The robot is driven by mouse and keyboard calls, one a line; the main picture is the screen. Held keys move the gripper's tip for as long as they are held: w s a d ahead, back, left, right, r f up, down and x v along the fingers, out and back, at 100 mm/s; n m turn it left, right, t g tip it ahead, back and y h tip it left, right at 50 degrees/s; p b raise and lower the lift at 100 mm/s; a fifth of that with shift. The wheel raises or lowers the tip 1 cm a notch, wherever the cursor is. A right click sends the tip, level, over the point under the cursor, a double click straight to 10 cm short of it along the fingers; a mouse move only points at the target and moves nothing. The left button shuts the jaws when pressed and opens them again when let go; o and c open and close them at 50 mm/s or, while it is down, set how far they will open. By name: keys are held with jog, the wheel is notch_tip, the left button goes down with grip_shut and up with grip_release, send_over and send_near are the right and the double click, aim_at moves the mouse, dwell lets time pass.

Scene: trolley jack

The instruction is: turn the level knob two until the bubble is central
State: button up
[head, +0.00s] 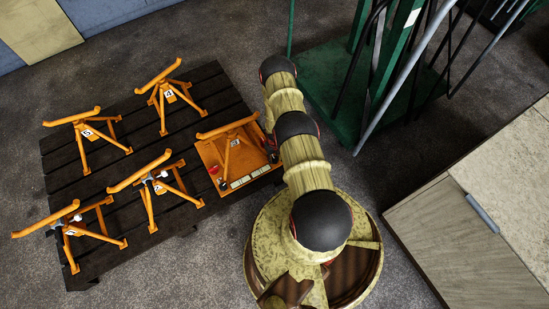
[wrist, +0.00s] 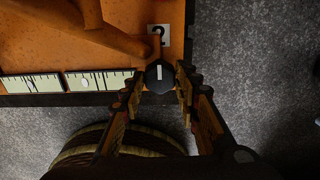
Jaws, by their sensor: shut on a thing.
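Level knob two (wrist: 158,77) is a dark knob with a white line on top, in the wrist view just below the label "2" (wrist: 158,36) on the orange jack plate (wrist: 60,50). My gripper (wrist: 160,88) has one finger on each side of the knob and is shut on it. A pale vial with tick marks (wrist: 112,81) lies left of the knob. A small whitish bubble (wrist: 85,84) appears left of that vial's middle. A second vial (wrist: 30,84) lies farther left; its bubble is unclear.
Several orange stands with number labels, such as one marked 4 (head: 170,95), stand on a dark slatted pallet (head: 120,115). A green rack with poles (head: 335,110) stands at upper right. A wooden cabinet (head: 460,250) is at lower right. Grey floor lies between.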

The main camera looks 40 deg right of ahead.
aim_at(274, 159)
jog(key=shift+n, duration=0.4)
jog(key=n, duration=0.3)
jog(key=shift+n, duration=2.3)
jog(key=shift+s+n, duration=0.1)
jog(key=shift+n, duration=0.2)
jog(key=o, duration=1.2)
jog(key=shift+c, duration=0.2)
notch_tip(274, 159, up, 12)
